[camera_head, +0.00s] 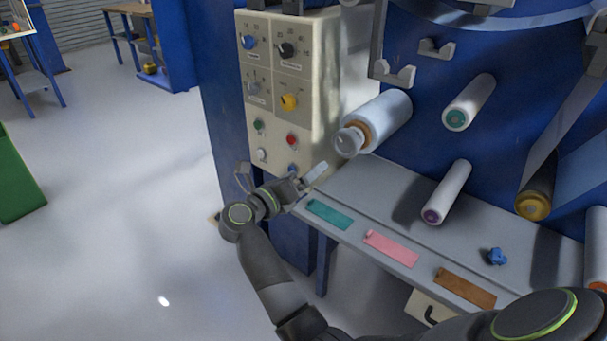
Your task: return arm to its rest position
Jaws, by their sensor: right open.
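My right arm enters from the bottom right and bends up past the front edge of the grey shelf (345,185). My right gripper (306,178) is open, with nothing seen between its fingers. It is in front of the lower part of the control panel (280,90), near the shelf's left end. From this view I cannot tell whether it touches either one. My left gripper is not in view.
A white film roller (385,118) juts out just above and right of my right gripper. More rollers (470,102) stick out of the blue machine. Teal (329,214), pink (390,248) and brown (465,288) labels lie on the shelf.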

